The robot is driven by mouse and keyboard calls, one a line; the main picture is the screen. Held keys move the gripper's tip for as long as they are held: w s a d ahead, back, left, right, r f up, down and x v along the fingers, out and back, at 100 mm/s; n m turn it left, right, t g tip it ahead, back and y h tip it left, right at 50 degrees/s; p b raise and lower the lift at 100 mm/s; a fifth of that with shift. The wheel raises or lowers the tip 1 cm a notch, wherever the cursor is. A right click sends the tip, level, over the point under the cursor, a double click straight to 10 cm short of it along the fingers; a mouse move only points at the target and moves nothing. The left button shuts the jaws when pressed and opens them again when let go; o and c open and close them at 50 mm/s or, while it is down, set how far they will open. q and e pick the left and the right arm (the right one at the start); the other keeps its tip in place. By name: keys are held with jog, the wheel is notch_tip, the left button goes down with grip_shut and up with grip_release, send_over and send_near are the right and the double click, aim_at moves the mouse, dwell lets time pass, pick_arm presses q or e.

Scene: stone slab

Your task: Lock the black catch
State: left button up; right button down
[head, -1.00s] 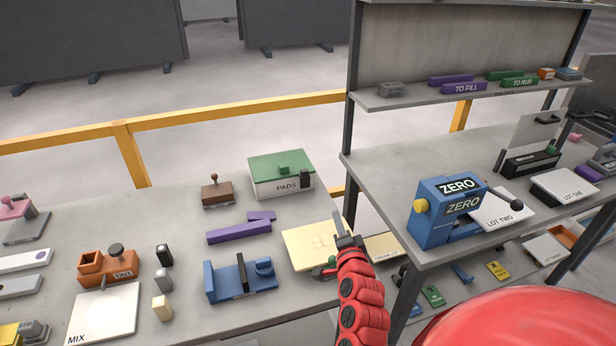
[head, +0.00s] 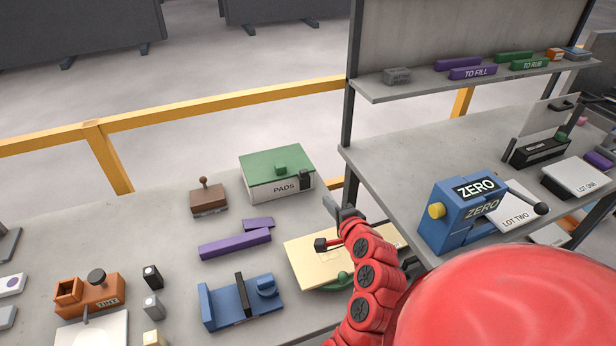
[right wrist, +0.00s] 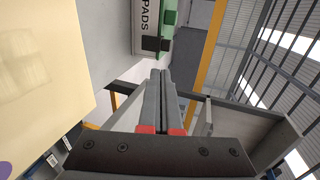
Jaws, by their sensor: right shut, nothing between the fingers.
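The black catch (head: 305,180) sits at the front right corner of a white box (head: 262,193) marked PADS, which has a green lid (head: 262,163) with a green knob. The lid looks down on the box. I cannot tell how far the catch is turned. My right gripper (head: 329,203) is shut and empty, a little right of and nearer than the catch, apart from it. In the right wrist view the shut fingers (right wrist: 161,74) point toward the catch (right wrist: 154,44), with a gap between. My left gripper is not in view.
A cream board (head: 305,262) lies below my right arm. A raised grey shelf table (head: 400,170) with the blue ZERO device (head: 462,212) stands close on the right.

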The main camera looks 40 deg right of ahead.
aim_at(305, 172)
jog(key=p+x, duration=0.1)
jog(key=x, duration=0.3)
jog(key=p+x, duration=0.2)
jog(key=x, duration=0.3)
jog(key=r+p+x, duration=0.1)
jog(key=x, duration=0.3)
jog(key=shift+w+d+f+p, duration=0.1)
jog(key=shift+w+d+p, duration=0.1)
jog(key=shift+w+p, duration=0.25)
jog(key=shift+w, duration=0.15)
jog(key=w, duration=0.1)
jog(key=w+d, duration=0.1)
jog(key=w, duration=0.1)
jog(key=shift+w+b, duration=0.2)
jog(key=shift+b, duration=0.15)
jog(key=shift+s+a, duration=0.1)
